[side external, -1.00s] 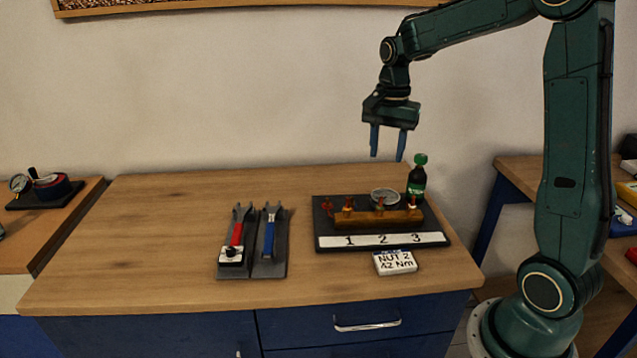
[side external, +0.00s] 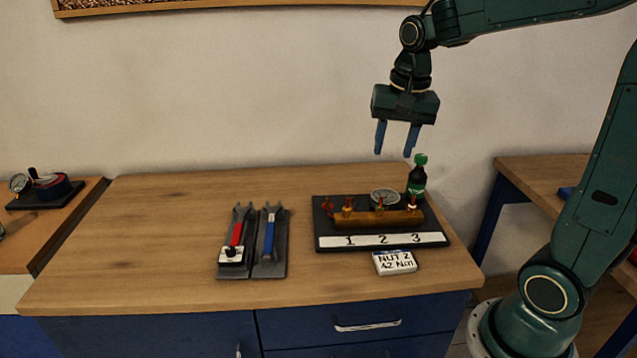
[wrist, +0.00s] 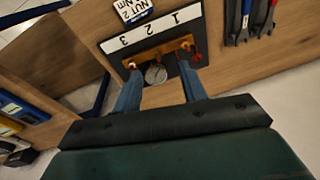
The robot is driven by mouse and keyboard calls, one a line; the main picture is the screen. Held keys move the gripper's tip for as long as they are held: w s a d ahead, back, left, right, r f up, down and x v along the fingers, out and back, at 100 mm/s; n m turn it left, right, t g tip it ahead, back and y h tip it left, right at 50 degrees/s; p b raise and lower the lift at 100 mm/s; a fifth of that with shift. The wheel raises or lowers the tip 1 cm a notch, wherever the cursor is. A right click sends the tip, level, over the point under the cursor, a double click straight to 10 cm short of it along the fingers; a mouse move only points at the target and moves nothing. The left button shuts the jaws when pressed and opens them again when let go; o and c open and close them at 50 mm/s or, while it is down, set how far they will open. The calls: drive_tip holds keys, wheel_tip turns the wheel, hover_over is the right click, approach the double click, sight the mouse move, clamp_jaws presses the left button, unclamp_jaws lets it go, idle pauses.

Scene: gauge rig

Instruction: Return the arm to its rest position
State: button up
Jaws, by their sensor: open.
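My gripper (side external: 397,138) hangs in the air above the back of the bench, over the gauge rig, with its two blue fingers apart and nothing between them. The gauge rig (side external: 323,243) is a dark plate with a brass manifold (side external: 376,218), a round gauge (side external: 385,197) and a white strip numbered 1, 2, 3. In the wrist view the rig (wrist: 150,40) shows beyond the fingers (wrist: 160,95), apart from them. My upper arm stretches out to the right.
A red wrench (side external: 237,232) and a blue wrench (side external: 269,235) lie on dark holders. The bench's left side (side external: 150,230) is clear.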

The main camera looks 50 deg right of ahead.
drive_tip(key=s+a+n+t, duration=0.4)
drive_tip(key=s+a+n, duration=0.5)
drive_tip(key=s, duration=0.5)
drive_tip(key=shift+a+r+n, duration=0.25)
drive_tip(key=shift+r+n, duration=0.15)
drive_tip(key=shift+n, duration=0.5)
